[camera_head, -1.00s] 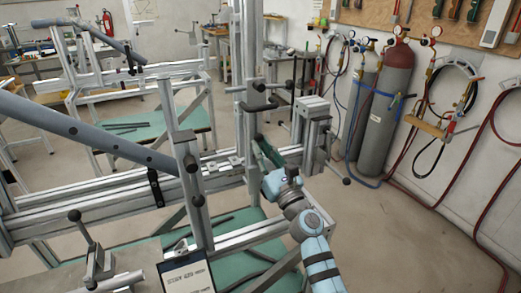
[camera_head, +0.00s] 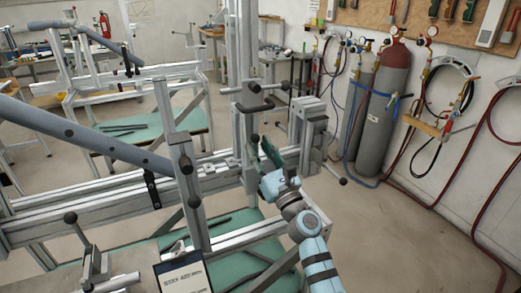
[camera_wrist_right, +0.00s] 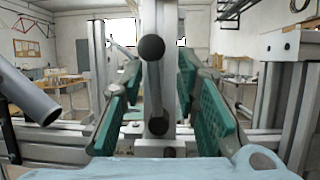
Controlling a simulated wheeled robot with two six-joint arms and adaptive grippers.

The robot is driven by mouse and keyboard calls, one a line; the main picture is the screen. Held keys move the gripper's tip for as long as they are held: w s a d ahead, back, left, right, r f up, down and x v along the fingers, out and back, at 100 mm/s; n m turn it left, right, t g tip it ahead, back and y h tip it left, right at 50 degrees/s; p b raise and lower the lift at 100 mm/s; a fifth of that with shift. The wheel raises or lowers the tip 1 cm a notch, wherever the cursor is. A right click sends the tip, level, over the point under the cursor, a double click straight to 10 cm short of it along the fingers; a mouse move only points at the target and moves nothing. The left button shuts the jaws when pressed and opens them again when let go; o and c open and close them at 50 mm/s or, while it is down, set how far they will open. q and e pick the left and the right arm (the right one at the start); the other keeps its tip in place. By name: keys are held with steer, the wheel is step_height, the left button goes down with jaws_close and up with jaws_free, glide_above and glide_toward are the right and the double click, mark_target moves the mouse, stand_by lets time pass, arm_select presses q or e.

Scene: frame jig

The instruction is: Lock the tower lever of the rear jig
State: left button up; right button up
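The jig's upright tower (camera_head: 243,60) is a grey metal post on a horizontal rail. The tower lever (camera_wrist_right: 153,88) is a slim bar with a black ball at its upper end, seen in front of the post in the right wrist view. My right gripper (camera_head: 262,148) is at the tower in the head view, its arm coming from the lower right. In the right wrist view its two green-padded fingers (camera_wrist_right: 155,95) are spread, one on each side of the lever, with gaps visible. Whether the lever is locked cannot be told. My left gripper is not in view.
A grey tube (camera_head: 85,135) lies across the jig at left. A shorter post (camera_head: 181,165) stands left of the tower, and a metal block (camera_head: 306,125) with a handle stands right. A clipboard (camera_head: 184,275) is in front. Gas cylinders (camera_head: 383,105) stand by the wall. Floor at right is clear.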

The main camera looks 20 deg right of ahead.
steer(key=v, duration=1.2)
